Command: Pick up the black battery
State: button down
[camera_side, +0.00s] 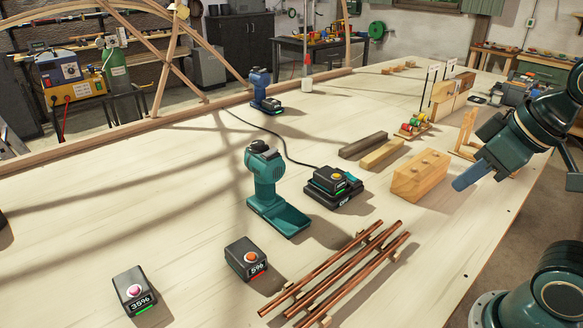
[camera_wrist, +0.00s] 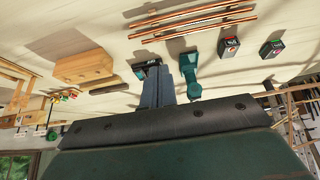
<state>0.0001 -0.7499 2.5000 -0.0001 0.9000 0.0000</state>
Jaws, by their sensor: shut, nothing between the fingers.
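One with a pink button, reading 35% (camera_side: 136,292), stands at the front left. One with an orange button, reading 5% (camera_side: 247,260), stands right of it. A third, with a yellowish button (camera_side: 333,180), sits in the black and teal charger (camera_side: 323,200) mid-bench. The two loose ones also show in the wrist view, 5% (camera_wrist: 229,47) and 35% (camera_wrist: 270,50); the charger (camera_wrist: 146,72) is partly behind my fingers. My gripper (camera_side: 458,186) is shut and empty, raised at the right side, apart from all batteries.
A teal drill body (camera_side: 268,180) stands left of the charger. Copper rods (camera_side: 345,270) lie in front, and a wooden block (camera_side: 421,176) stands between the charger and my gripper. A blue tool (camera_side: 262,88) stands farther back.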

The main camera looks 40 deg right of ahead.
dwell(0.3)
jog(key=shift+c, duration=2.4)
grip_release()
jog(key=shift+w, duration=0.1)
jog(key=w+d+r+g, duration=0.1)
jog(key=w+d+r, duration=0.1)
jog(key=w, duration=1.3)
jog(key=w+d+f, duration=0.2)
jog(key=w+f, duration=0.2)
jog(key=w, duration=0.3)
jog(key=w+d+f+g, duration=0.1)
jog(key=w+d+f, duration=0.1)
jog(key=w, duration=0.5)
jog(key=shift+w+d+f, duration=0.25)
jog(key=shift+d+f, duration=0.15)
jog(key=shift+f, duration=0.45)
